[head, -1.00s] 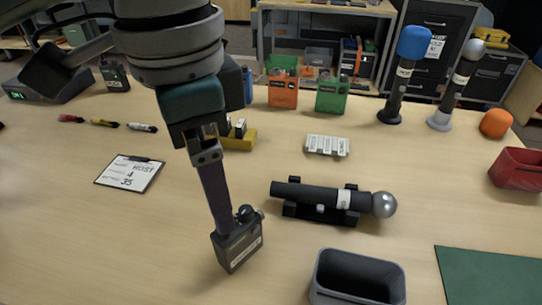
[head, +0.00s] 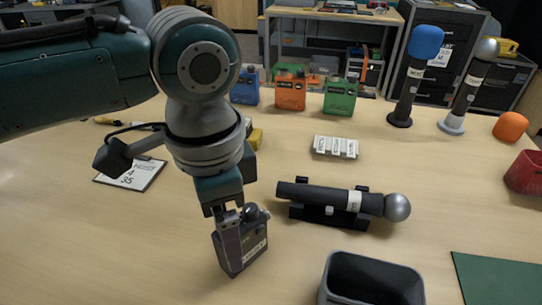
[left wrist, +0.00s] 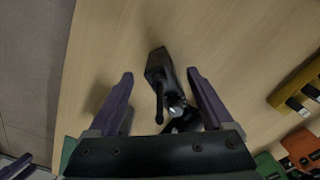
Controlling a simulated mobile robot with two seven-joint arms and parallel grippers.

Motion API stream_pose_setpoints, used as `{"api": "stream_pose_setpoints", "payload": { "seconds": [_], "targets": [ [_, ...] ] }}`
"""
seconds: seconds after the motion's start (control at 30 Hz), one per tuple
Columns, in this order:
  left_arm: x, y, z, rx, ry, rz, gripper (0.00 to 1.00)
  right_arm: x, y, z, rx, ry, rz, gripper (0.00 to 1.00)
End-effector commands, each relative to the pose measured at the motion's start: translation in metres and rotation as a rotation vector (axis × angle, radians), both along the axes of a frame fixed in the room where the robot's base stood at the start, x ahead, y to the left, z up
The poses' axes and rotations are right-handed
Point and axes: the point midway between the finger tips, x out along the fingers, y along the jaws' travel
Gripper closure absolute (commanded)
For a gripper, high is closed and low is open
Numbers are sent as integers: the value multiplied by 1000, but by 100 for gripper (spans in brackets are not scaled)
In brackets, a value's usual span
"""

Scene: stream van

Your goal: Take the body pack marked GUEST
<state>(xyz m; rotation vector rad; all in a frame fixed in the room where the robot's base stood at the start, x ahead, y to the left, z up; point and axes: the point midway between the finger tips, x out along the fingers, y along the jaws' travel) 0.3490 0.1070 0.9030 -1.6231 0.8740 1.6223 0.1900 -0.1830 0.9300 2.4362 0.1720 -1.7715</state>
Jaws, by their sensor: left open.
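A small black body pack (head: 257,248) with a knob on top and a pale label strip stands on the table at the front centre. The strip's lettering is too small to read. My left gripper (head: 234,240) points down at this pack, and one finger covers part of its face. In the left wrist view the pack (left wrist: 157,66) lies between the two purple fingers of my open left gripper (left wrist: 160,75), with a visible gap on each side. Its thin antenna and a silvery knob point toward the palm.
Right of the pack, a microphone (head: 318,194) lies on a black cradle, with a grey open bin (head: 372,264) in front. A clipboard (head: 141,176) is at left. Orange (head: 290,92) and green (head: 340,97) packs and two upright microphones stand at the back.

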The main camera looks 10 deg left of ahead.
Motion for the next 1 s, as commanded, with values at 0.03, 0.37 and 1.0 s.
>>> {"api": "stream_pose_setpoints", "payload": {
  "seconds": [0.03,0.37,1.0],
  "targets": [
    [0,0,0,0,0,0,15,0,0,0,0,0,0,59],
    [0,0,1,-1,1,0,42,0,0,0,0,1,0,59],
    [0,0,1,-1,1,0,100,-1,0,0,-1,2,1,59]
  ]
}}
